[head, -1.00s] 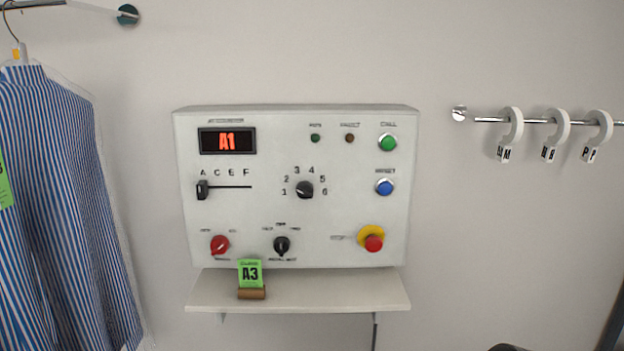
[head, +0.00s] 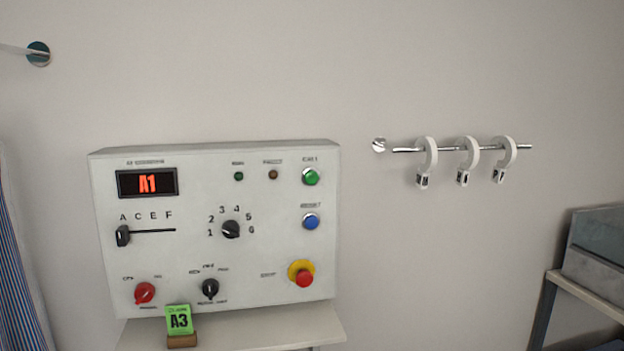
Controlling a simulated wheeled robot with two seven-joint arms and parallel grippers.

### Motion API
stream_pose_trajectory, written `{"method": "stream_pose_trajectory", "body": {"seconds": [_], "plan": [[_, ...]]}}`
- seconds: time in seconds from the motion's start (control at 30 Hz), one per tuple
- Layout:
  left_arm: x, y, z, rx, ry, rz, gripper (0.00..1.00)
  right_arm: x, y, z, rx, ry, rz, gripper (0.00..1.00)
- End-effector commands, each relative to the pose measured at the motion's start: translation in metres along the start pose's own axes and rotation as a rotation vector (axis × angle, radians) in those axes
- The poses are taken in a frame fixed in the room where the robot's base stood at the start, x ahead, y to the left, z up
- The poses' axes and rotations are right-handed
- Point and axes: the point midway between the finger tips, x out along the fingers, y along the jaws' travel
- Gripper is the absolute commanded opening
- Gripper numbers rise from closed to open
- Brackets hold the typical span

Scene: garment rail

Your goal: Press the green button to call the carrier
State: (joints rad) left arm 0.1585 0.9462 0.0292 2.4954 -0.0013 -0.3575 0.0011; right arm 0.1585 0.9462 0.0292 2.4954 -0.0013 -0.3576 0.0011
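The green button (head: 311,177) is at the upper right of the white control panel (head: 270,255) on the wall in the head view. A black rotary knob (head: 231,229) sits amid the numbers 1 to 6. A blue button (head: 311,221) and a red mushroom button with a yellow collar (head: 304,279) are below the green button. Neither of my grippers shows in the view.
A shelf (head: 280,330) under the panel carries a green A3 card (head: 179,320) in a brown holder. A short rail (head: 448,149) with three white tagged rings is to the right. A striped garment (head: 20,290) hangs at far left; a rack (head: 585,295) stands at far right.

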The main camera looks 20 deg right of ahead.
Motion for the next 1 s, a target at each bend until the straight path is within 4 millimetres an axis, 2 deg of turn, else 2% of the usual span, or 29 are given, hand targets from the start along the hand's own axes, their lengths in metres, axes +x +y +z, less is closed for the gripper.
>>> {"method": "stream_pose_trajectory", "body": {"seconds": [0.03,0.37,1.0], "plan": [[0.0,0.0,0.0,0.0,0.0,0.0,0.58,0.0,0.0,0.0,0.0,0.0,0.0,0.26],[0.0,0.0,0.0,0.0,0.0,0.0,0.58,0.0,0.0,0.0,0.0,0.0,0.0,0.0],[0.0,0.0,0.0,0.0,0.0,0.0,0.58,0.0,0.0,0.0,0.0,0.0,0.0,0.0]]}}
